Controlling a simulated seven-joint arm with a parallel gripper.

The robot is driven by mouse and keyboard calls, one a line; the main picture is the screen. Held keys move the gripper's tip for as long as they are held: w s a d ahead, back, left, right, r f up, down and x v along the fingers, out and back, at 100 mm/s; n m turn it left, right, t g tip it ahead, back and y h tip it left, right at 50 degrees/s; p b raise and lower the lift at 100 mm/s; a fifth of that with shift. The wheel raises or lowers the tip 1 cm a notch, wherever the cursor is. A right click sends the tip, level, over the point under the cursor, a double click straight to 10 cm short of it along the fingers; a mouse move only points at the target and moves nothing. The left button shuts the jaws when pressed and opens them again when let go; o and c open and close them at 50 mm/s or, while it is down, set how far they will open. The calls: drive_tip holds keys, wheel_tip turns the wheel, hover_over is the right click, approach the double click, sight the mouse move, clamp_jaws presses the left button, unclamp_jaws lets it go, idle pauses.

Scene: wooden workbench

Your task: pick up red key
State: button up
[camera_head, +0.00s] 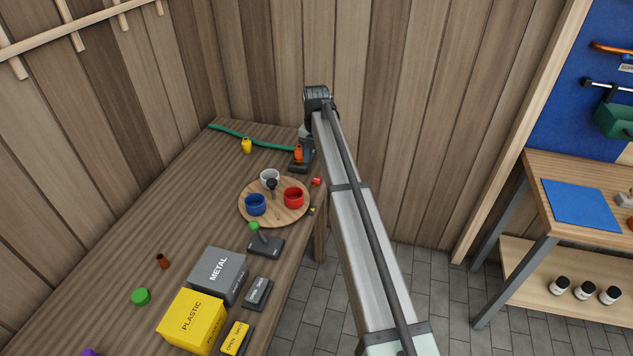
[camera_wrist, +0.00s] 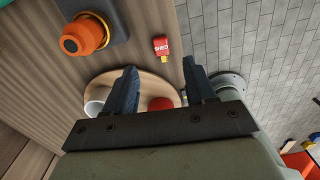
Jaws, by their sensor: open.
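The red key (camera_wrist: 160,46), a small red tag with white lettering that seems to read "SHED" and a yellow tip, lies on the bench near its edge in the wrist view. In the head view it is a small red spot (camera_head: 316,182) at the bench's right edge. My gripper (camera_wrist: 159,68) is open and empty, its two dark fingers apart. In the wrist view the key appears just beyond the fingertips, roughly centred between them and not touching. In the head view the fingers cannot be made out behind my arm.
A round wooden tray (camera_head: 274,222) holds white, blue and red cups close to the key. An orange knob (camera_wrist: 84,36) on a dark base stands beside it. A green-knobbed lever (camera_head: 265,245), grey metal bin (camera_head: 217,273) and yellow plastic bin (camera_head: 192,321) stand nearer. Open floor lies right.

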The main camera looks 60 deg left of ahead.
sight(316, 180)
drive_tip(key=shift+s+d+f, duration=0.1)
drive_tip(key=shift+d+f, duration=0.05)
drive_tip(key=shift+f, duration=1.8)
drive_tip(key=shift+s+d+f, duration=0.1)
drive_tip(key=shift+f, duration=1.8)
clamp_jaws()
